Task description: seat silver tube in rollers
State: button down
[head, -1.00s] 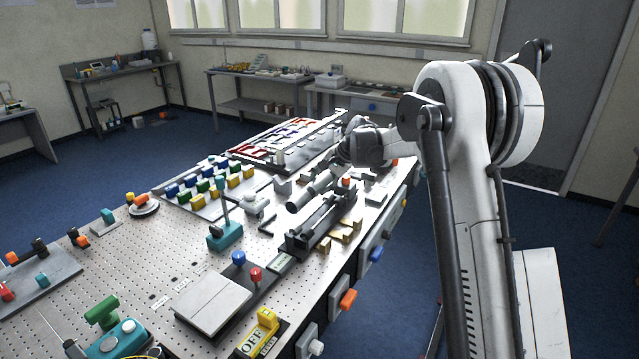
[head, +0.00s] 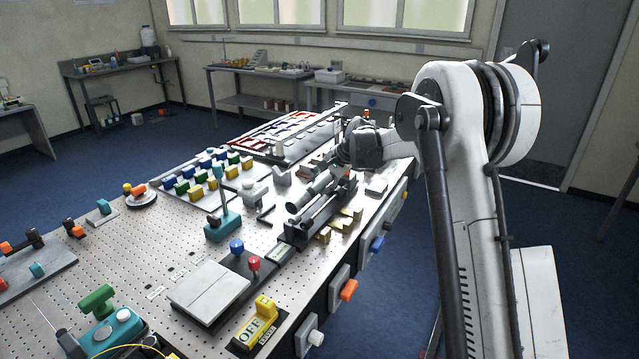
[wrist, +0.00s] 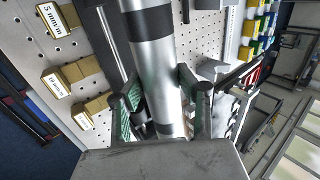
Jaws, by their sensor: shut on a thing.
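The silver tube (wrist: 155,65) has dark bands and runs lengthwise through the wrist view. My gripper (wrist: 160,98) is shut on it, with green-padded fingers on both sides. In the head view my gripper (head: 343,172) is at the tube's far end, and the tube's dark near end (head: 293,207) points toward the camera. The dark roller stand (head: 300,236) lies on the table's right side. The tube runs roughly along the stand, over its left side in the picture. I cannot tell whether the tube touches the rollers, which are mostly hidden.
Brass blocks (head: 340,225) stand right of the stand. A teal clamp post (head: 222,225) and a black hex key (head: 265,215) are to its left. Colored blocks (head: 205,175) stand behind left. A light flat plate (head: 208,292) lies in front.

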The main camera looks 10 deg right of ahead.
jog(key=shift+f+b, duration=1.45)
jog(key=shift+f, duration=0.5)
jog(key=shift+f+b, duration=0.3)
jog(key=shift+f, duration=0.1)
jog(key=c, duration=1.1)
grip_release()
jog(key=v, duration=1.2)
jog(key=shift+a, duration=0.1)
jog(key=shift+s+r, duration=0.1)
